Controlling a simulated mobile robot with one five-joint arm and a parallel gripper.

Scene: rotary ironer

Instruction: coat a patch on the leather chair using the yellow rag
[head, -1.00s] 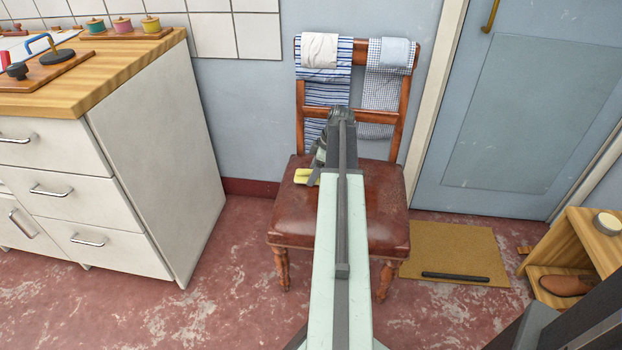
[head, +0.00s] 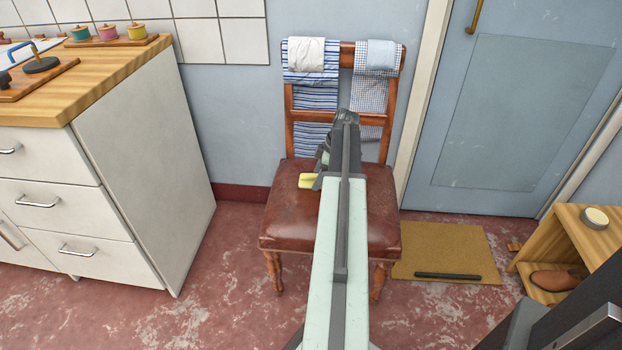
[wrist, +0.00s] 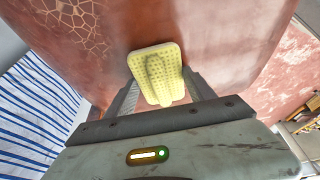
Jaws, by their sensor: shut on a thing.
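The leather chair (head: 285,215) has a red-brown seat and stands against the wall, partly hidden by my arm. My gripper (wrist: 158,84) is shut on the yellow rag (wrist: 157,62), which looks like a dotted pad with a raised ridge. The rag also shows in the head view (head: 307,181), at or just above the left part of the seat; I cannot tell if it touches. A patch of cracked leather (wrist: 75,25) shows on the seat in the wrist view, up and left of the rag and apart from it.
Striped and checked cloths (head: 313,75) hang over the chair back. A white cabinet (head: 145,180) with a wooden top stands at the left. A door (head: 530,110), a mat (head: 440,250) and a wooden shelf (head: 545,255) with a shoe are at the right.

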